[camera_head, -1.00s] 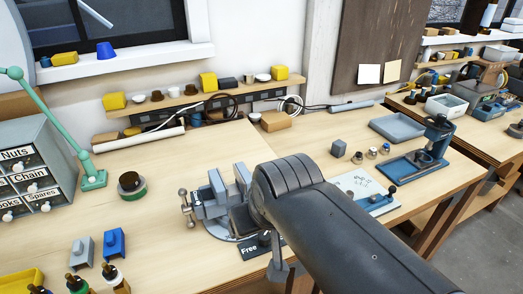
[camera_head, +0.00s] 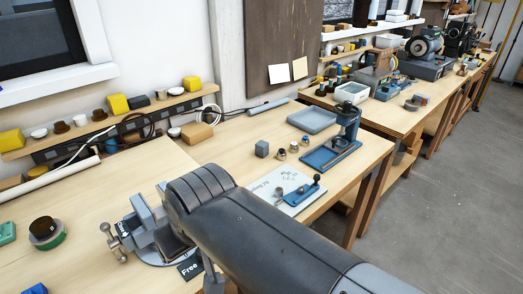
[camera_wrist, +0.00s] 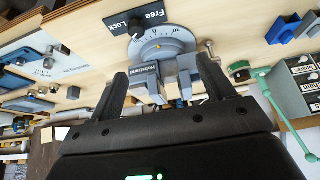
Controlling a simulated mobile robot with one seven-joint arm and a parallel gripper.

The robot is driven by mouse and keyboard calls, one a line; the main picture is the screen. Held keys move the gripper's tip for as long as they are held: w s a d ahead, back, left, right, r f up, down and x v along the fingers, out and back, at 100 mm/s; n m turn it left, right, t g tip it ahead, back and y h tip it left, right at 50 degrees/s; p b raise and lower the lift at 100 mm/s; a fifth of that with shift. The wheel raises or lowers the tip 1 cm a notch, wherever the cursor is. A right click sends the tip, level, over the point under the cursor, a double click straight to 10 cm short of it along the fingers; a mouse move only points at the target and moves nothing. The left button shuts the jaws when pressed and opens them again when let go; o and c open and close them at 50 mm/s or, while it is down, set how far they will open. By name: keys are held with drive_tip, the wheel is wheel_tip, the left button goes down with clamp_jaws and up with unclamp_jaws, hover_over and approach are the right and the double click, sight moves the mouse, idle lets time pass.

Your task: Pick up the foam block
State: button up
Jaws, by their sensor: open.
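No thing is labelled as the foam block. A small grey cube (camera_head: 262,148) stands on the bench, left of the blue press fixture, and may be it. Yellow blocks (camera_head: 118,104) on the wall shelf are other block-shaped things. My gripper (camera_wrist: 163,68) is open and empty in the wrist view, its dark fingers apart. The vise (camera_wrist: 160,80) shows beyond and between the fingers; I cannot tell the gap. In the head view my arm hides most of the gripper and part of the bench.
The vise (camera_head: 147,226) stands on the bench beside my arm, with a Free/Lock plate (camera_wrist: 138,20) at its base. A grey tray (camera_head: 312,119), small round parts (camera_head: 281,154) and the blue press fixture (camera_head: 331,155) lie farther right. Bare bench shows left of the cube.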

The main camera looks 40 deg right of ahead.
drive_tip(key=shift+c, duration=0.9)
